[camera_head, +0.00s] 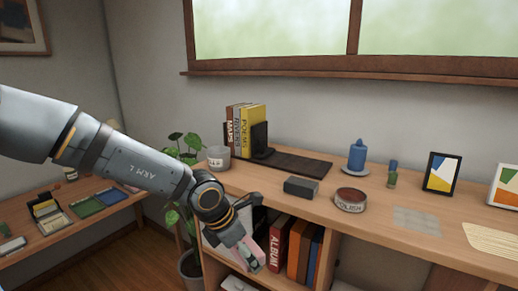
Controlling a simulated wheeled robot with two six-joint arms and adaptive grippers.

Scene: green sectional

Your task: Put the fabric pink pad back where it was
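My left gripper (250,258) reaches down in front of the open shelf below the long wooden cabinet top. It appears shut on the pink pad (245,250), which shows as a small pink patch between the fingers. The gripper hides much of the pad. The pad is below the level of the cabinet top, near the left end of the books on the lower shelf. My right gripper is not in view.
The cabinet top (300,218) holds a dark mat (302,165), books (243,128), a grey block (301,187), a polish tin (350,200), a blue candle (357,156), a pale square (418,220) and picture frames (441,174). A side table (80,230) with trays stands left.

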